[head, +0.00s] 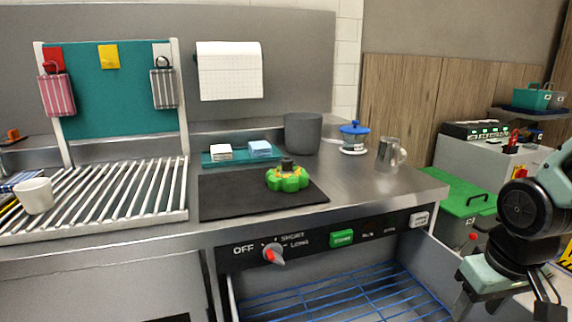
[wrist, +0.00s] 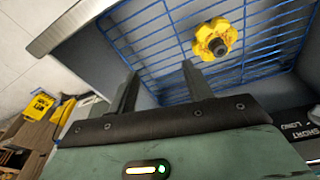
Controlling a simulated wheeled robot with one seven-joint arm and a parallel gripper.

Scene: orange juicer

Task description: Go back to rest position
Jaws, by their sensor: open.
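My gripper (head: 500,303) is at the lower right of the head view, beside the open drawer's right wall. In the wrist view my gripper (wrist: 158,78) has its two dark fingers apart with nothing between them. They point toward the drawer's blue wire rack (wrist: 160,48). A yellow lobed knob-like piece (wrist: 232,36) with a dark centre lies on the rack, beyond and to the right of the fingers and apart from them. The blue rack (head: 340,300) also shows in the head view, where I do not see the yellow piece.
A green lobed piece (head: 287,181) sits on a black mat (head: 225,195) on the counter. Green-lidded bins (head: 455,192) are at the right, near my arm.

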